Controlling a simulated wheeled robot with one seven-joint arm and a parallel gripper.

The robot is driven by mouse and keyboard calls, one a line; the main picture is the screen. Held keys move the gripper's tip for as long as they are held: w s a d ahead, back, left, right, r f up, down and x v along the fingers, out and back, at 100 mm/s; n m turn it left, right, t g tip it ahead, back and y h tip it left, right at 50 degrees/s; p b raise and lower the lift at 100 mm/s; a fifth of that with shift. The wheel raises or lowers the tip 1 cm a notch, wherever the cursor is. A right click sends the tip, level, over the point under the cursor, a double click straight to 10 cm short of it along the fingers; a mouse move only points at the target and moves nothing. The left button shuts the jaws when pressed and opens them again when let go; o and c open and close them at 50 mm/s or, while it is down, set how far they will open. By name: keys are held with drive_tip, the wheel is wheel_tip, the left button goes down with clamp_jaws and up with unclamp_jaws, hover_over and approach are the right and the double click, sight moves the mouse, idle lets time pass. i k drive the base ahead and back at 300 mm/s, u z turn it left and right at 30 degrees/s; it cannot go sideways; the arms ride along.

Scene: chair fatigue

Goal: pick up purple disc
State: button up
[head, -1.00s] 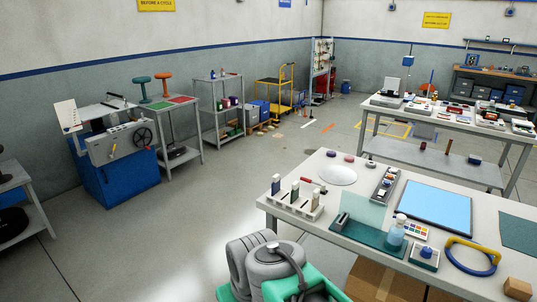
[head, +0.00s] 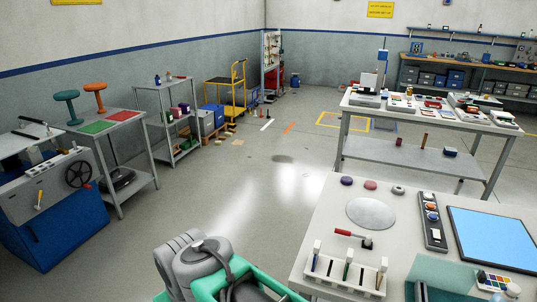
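A small purple disc (head: 346,181) lies on the near worktable (head: 330,215), close to its far left corner. A maroon disc (head: 370,185) and a grey ring-like disc (head: 398,190) lie in a row to its right. A large flat silver disc (head: 371,213) lies just in front of them. My folded arm, grey and green, shows at the bottom of the head view, to the left of the table. My gripper cannot be made out, and nothing of mine touches the discs.
The near table also holds a red-handled tool (head: 352,236), a white rack (head: 345,275), a dark tray (head: 432,222) and a blue panel (head: 495,240). A second table (head: 430,118) stands behind. A blue machine (head: 55,225) stands left. The middle floor is clear.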

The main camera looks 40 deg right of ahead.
sight(347, 180)
drive_tip(key=z, duration=0.15)
drive_tip(key=i, duration=1.8)
drive_tip(key=z, duration=0.6)
drive_tip(key=i, duration=0.95)
drive_tip(key=z, duration=1.75)
drive_tip(key=i, duration=1.1)
drive_tip(key=z, duration=0.9)
